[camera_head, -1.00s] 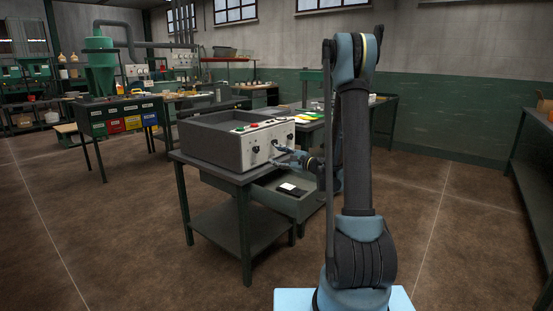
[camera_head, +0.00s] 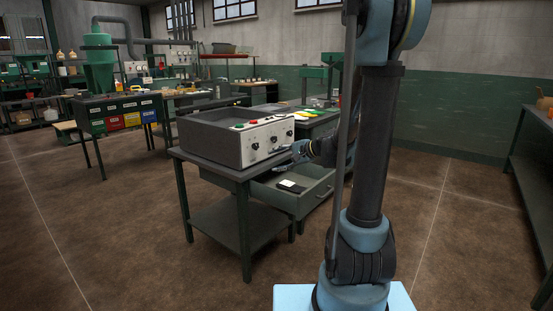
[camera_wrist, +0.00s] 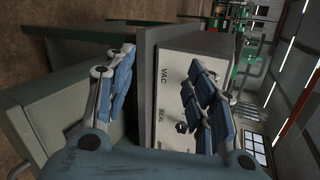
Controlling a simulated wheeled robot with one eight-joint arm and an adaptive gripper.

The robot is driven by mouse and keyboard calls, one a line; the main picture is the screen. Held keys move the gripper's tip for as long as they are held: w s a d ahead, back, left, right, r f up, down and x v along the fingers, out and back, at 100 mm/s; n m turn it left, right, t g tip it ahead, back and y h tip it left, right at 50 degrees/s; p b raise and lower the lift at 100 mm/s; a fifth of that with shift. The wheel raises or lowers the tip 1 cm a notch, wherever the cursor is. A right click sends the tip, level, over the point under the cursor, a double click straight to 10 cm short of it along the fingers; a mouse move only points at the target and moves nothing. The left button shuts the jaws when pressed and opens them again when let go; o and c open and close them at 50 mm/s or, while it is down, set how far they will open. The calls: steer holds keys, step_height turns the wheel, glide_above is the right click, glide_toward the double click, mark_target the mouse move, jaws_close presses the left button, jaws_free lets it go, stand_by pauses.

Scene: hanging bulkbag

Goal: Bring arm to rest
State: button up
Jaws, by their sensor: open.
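My gripper (camera_head: 284,158) is in front of the control panel of a grey machine, at the panel's right end in the head view. In the wrist view its two blue-padded fingers (camera_wrist: 165,85) are spread apart with nothing between them. The panel (camera_wrist: 170,110) shows behind the fingers, with the labels VAC and SEAL and a dark knob. I cannot tell from the head view how close the fingertips are to the panel. My arm rises at the right and bends down toward the machine.
The grey machine (camera_head: 215,140) stands on a dark table (camera_head: 205,168). An open drawer (camera_head: 315,190) below my gripper holds a small black and white item (camera_head: 291,187). A shelf (camera_head: 535,165) stands at the right edge. The floor between is clear.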

steer(key=s+d+f+n+g+h, duration=0.1)
steer(key=s+d+f+n+h, duration=0.2)
steer(key=s+d, duration=0.3)
steer(key=s+d+f+n+g+h, duration=0.2)
steer(key=s+d, duration=0.4)
steer(key=s, duration=0.9)
steer(key=s+d+f+n+g+h, duration=0.1)
steer(key=s+d+f+n+h, duration=0.3)
steer(key=s, duration=0.7)
steer(key=shift+s+d+f+g+h, duration=0.2)
steer(key=shift+d+g+h, duration=0.2)
steer(key=shift+d+h, duration=0.6)
steer(key=shift+w, duration=0.1)
steer(key=shift+w+f, duration=0.2)
steer(key=shift+w, duration=0.15)
